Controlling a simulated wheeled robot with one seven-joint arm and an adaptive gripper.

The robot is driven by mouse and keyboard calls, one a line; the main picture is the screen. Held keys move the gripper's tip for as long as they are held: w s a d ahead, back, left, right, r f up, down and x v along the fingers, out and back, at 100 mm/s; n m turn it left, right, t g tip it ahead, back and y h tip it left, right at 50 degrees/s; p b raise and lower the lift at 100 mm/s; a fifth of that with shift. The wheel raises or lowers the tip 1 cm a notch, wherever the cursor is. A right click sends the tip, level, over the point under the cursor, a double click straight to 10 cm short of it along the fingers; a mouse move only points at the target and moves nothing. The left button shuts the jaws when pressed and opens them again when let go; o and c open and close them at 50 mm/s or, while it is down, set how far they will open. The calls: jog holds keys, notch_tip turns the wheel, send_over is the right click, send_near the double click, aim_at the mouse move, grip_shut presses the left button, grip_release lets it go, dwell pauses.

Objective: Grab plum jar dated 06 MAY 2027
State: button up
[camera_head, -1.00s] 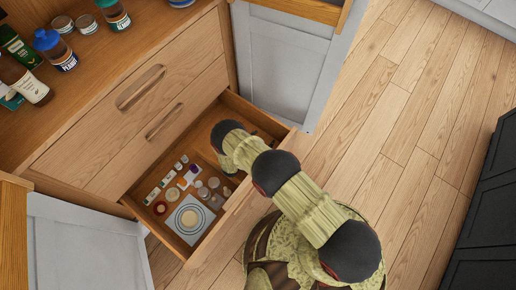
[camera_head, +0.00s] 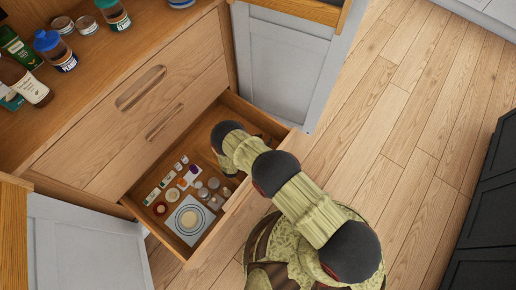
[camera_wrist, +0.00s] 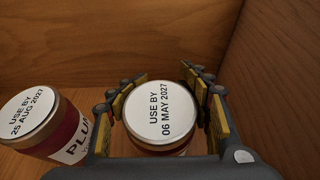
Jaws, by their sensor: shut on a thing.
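In the wrist view, a jar (camera_wrist: 158,118) with a white lid reading "USE BY 06 MAY 2027" stands upright between the fingers of my gripper (camera_wrist: 165,92). My gripper is shut on it, with yellow pads on both sides of the lid. The front label of this jar is hidden. A second jar (camera_wrist: 57,135), with a white lid reading "USE BY 25 AUG 2027" and a label starting "PLUM", stands to the left, apart from the fingers. In the head view, my arm reaches into the open drawer (camera_head: 238,200) and hides both jars.
Wooden drawer walls (camera_wrist: 120,40) rise close behind and to the right of the held jar. Several small containers and a square plate-like item (camera_head: 189,219) fill the drawer's near-left part. Bottles and jars, one with a blue cap (camera_head: 46,40), stand on the counter.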

jog(key=c, duration=0.4)
jog(key=shift+c, duration=0.2)
